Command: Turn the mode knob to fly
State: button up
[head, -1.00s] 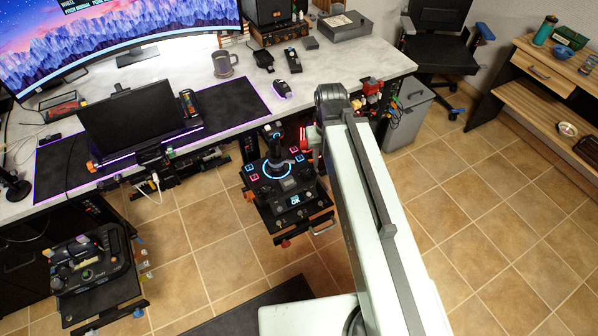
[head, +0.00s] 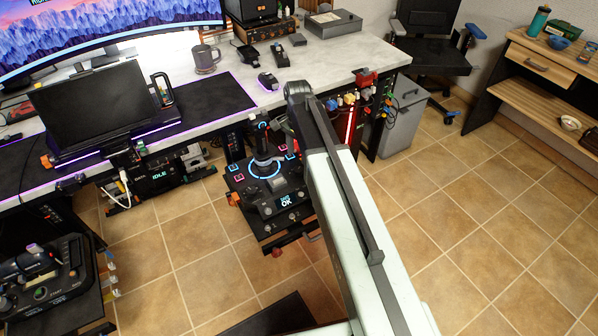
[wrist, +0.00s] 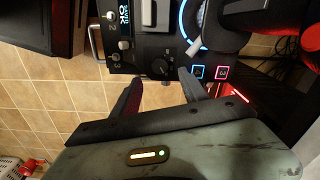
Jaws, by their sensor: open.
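In the wrist view a black round knob (wrist: 158,67) sits on the near edge of the joystick panel (wrist: 140,48). I cannot read a mode label on it, so I cannot tell for sure that it is the mode knob. My gripper (wrist: 160,82) is open, its two dark fingers pointing at the panel with the knob between and beyond their tips. The tips look apart from the knob. In the head view the joystick panel (head: 244,190) shows left of my arm, which hides its right side and my gripper.
A small lit display (wrist: 124,14) and several small knobs and toggles are beside the black knob. The joystick (head: 263,146) stands in a blue light ring. The desk (head: 330,45) lies behind, and tiled floor is free at right.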

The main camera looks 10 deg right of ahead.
aim_at(298, 169)
notch_tip(298, 169, down, 8)
jog(key=b, duration=0.7)
jog(key=shift+r, duration=0.15)
grip_shut()
